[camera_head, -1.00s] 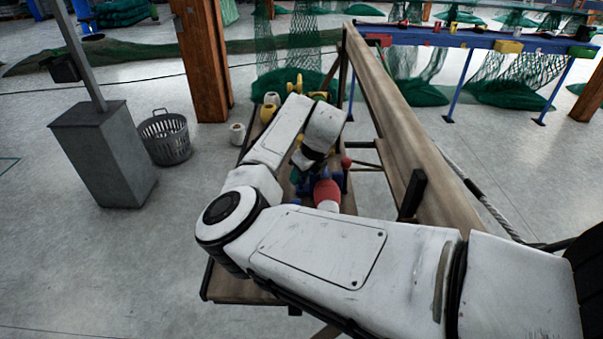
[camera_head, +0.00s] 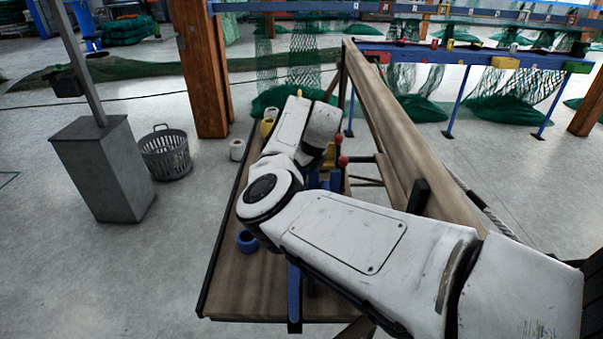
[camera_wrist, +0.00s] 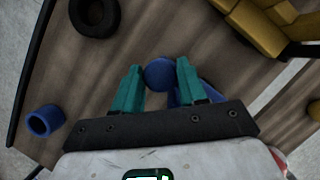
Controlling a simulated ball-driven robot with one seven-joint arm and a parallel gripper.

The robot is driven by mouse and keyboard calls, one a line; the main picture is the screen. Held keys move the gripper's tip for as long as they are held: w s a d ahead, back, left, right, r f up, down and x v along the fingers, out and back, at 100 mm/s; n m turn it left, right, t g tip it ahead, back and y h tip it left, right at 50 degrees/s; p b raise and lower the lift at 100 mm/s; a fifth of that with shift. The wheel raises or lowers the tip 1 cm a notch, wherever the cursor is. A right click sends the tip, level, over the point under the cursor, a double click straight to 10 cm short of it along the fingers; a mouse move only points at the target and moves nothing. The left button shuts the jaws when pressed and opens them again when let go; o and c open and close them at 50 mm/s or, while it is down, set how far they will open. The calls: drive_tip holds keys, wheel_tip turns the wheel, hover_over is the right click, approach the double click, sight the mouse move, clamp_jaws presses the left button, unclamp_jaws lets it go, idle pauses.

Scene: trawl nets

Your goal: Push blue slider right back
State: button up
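A round blue knob (camera_wrist: 158,73) shows in the wrist view, between and just past the teal fingertips of my gripper (camera_wrist: 159,66). The fingers are spread apart, and I cannot tell whether either touches the knob. A blue part (camera_wrist: 178,97) runs from below the knob towards the right finger, partly hidden by it. In the head view, blue parts (camera_head: 319,181) show on the bench beyond my arm, and a long blue bar (camera_head: 294,292) shows at the near end. I cannot tell which of these is the slider. My arm hides the gripper there.
The wooden bench (camera_head: 232,285) carries a blue ring (camera_head: 247,241), also in the wrist view (camera_wrist: 44,121). A black ring (camera_wrist: 94,14) and a yellow block (camera_wrist: 250,27) lie ahead. A red ball (camera_head: 343,161) stands near the wooden beam (camera_head: 395,130) on the right.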

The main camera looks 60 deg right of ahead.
drive_tip(key=o, duration=0.4)
drive_tip(key=shift+d, duration=0.15)
drive_tip(key=shift+r, duration=0.1)
drive_tip(key=v, duration=1)
drive_tip(key=shift+s+r, duration=0.1)
drive_tip(key=shift+r, duration=0.2)
